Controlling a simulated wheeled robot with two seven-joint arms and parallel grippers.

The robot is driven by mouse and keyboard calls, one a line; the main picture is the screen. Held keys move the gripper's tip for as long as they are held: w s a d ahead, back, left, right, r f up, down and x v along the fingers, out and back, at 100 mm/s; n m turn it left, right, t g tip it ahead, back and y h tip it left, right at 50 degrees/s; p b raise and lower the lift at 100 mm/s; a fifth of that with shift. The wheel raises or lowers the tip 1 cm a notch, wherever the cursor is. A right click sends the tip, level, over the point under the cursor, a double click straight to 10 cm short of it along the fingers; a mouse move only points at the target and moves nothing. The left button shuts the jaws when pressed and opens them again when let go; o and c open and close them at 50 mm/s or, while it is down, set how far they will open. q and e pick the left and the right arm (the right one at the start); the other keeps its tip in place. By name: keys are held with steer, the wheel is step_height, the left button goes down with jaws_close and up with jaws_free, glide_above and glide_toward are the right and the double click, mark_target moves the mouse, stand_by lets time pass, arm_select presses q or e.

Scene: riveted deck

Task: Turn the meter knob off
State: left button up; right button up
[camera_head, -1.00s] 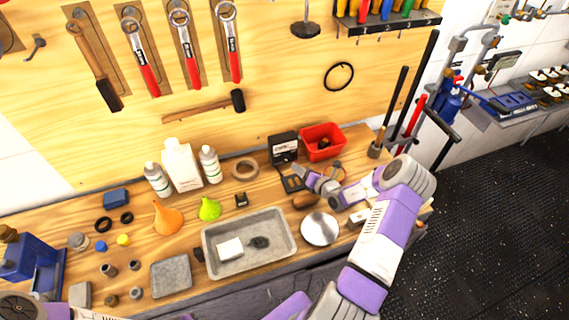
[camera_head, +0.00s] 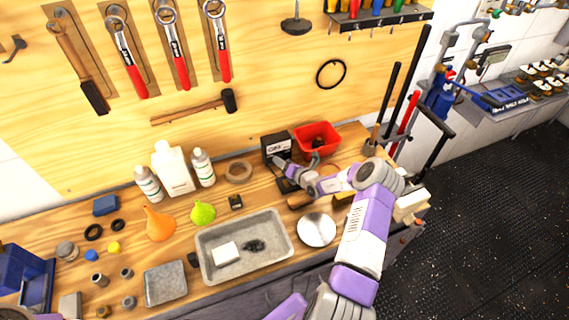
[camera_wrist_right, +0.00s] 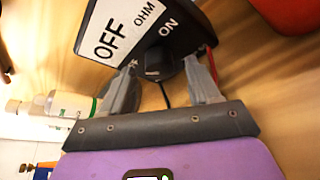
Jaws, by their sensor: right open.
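The meter (camera_head: 276,146) is a small black box with a white label, standing at the back of the wooden bench. In the right wrist view the meter's label (camera_wrist_right: 118,36) reads OFF on the left and OHM, with ON on the black face to the right. The dark knob (camera_wrist_right: 160,61) sits below the label. My right gripper (camera_head: 284,168) is open in front of the meter. In the right wrist view its fingertips (camera_wrist_right: 162,72) are on either side of the knob; I cannot tell whether they touch it. My left gripper is out of view.
A red bin (camera_head: 318,138) stands close right of the meter. A tape roll (camera_head: 239,171) and white bottles (camera_head: 174,168) are to its left. A grey tray (camera_head: 243,248) and a round silver plate (camera_head: 316,230) lie in front. The pegboard wall with tools rises behind.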

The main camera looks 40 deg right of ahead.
steer(key=shift+c, duration=0.4)
steer(key=c, duration=1)
steer(key=shift+o, duration=0.2)
steer(key=shift+a+r+n+p, duration=0.15)
steer(key=shift+n+p, duration=0.15)
steer(key=shift+p, duration=0.35)
steer(key=o, duration=1)
steer(key=shift+o, duration=0.2)
steer(key=shift+v, duration=3.7)
